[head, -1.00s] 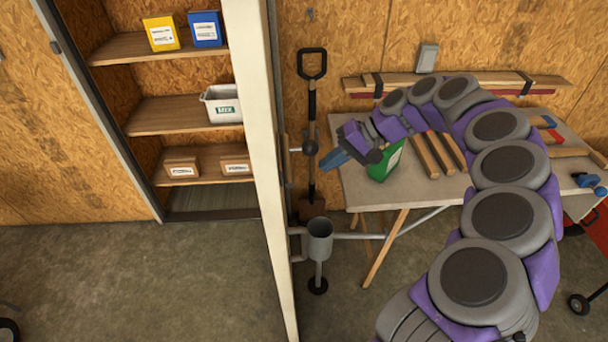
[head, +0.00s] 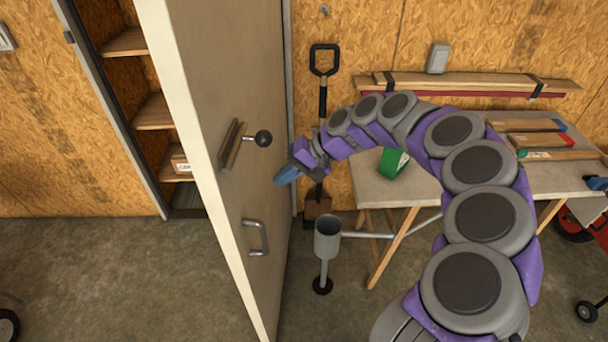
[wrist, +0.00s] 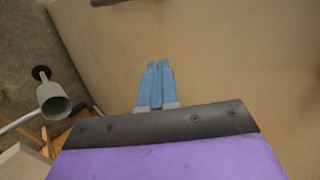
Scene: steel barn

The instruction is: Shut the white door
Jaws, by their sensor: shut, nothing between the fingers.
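The white door (head: 232,83) stands open, swung out from the shelf cupboard, its broad face turned to the right. It carries a black round knob (head: 263,138) on a plate and a grey pull handle (head: 256,237) lower down. My gripper (head: 280,181), with blue fingers, is shut and empty beside the door's face, right of the knob. In the wrist view the shut fingers (wrist: 155,85) point at the pale door face (wrist: 215,60), which fills most of the picture. I cannot tell whether the fingertips touch it.
The cupboard shelves (head: 153,112) are partly hidden behind the door. A grey cup on a stand (head: 327,238) is close on the right. A workbench (head: 395,190) and a shovel (head: 323,90) are behind.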

